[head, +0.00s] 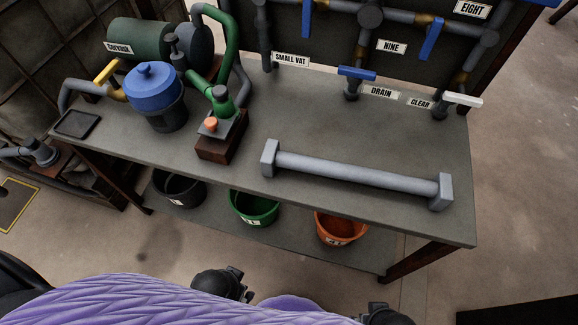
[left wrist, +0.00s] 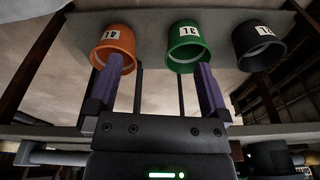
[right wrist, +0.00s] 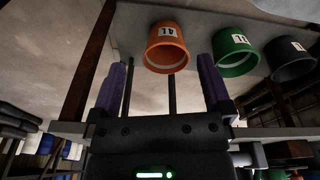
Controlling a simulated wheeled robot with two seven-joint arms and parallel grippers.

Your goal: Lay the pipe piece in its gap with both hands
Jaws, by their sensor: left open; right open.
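The pipe piece (head: 350,173) is a straight grey pipe with a square block at each end. In the head view it lies along the front right of the workbench top (head: 300,125), apart from both grippers. I cannot tell which opening in the pipework is its gap. My left gripper (left wrist: 155,78) is open and empty in the left wrist view, its purple-padded fingers apart. My right gripper (right wrist: 163,82) is also open and empty in the right wrist view. In the head view both hands are low in front of the bench, partly cut off, with their fingertips unclear.
A blue-lidded pot (head: 155,85), a green cylinder (head: 138,38) and a wooden block (head: 222,140) with an orange knob occupy the bench's left. Valved pipework (head: 370,18) stands behind. Black, green and orange buckets (head: 340,230) sit on the lower shelf. The bench top around the pipe is clear.

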